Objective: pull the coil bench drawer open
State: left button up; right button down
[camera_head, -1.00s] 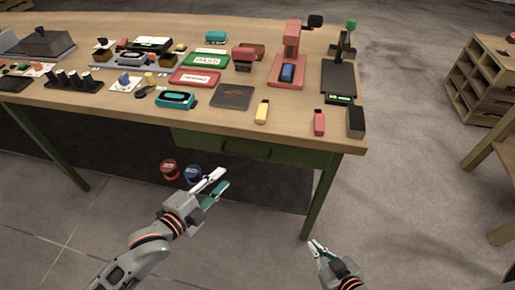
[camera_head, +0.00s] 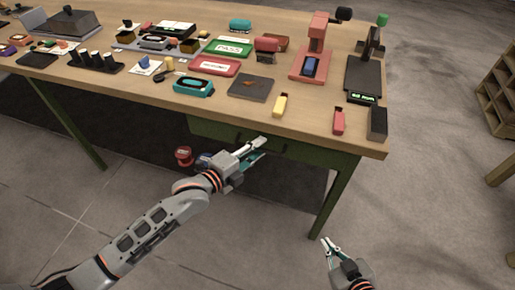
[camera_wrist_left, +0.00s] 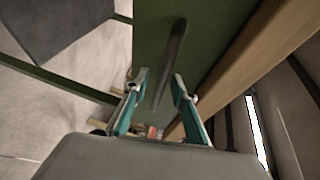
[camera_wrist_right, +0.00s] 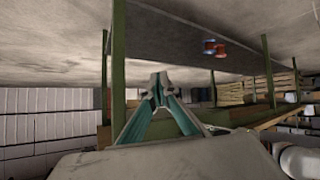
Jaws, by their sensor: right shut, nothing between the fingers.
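The green coil bench drawer (camera_head: 212,127) sits under the front edge of the wooden bench and looks closed. My left gripper (camera_head: 262,149) is at the drawer front, partly covering it. In the left wrist view, the dark bar handle (camera_wrist_left: 171,58) stands out from the green drawer front (camera_wrist_left: 205,35). The open fingers of my left gripper (camera_wrist_left: 160,84) lie on either side of the handle's near end; contact cannot be told. My right gripper (camera_head: 328,242) is shut and empty, low over the floor at the right; it also shows in the right wrist view (camera_wrist_right: 159,80).
The bench top (camera_head: 215,105) carries trays, a red press (camera_head: 314,50), a black scale (camera_head: 363,78) and small blocks near its front edge. A green bench leg (camera_head: 334,198) stands right of the drawer. Red and blue items (camera_head: 184,156) lie below. The floor in front is open.

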pick_arm(q)
jog(key=shift+c, duration=0.2)
grip_shut()
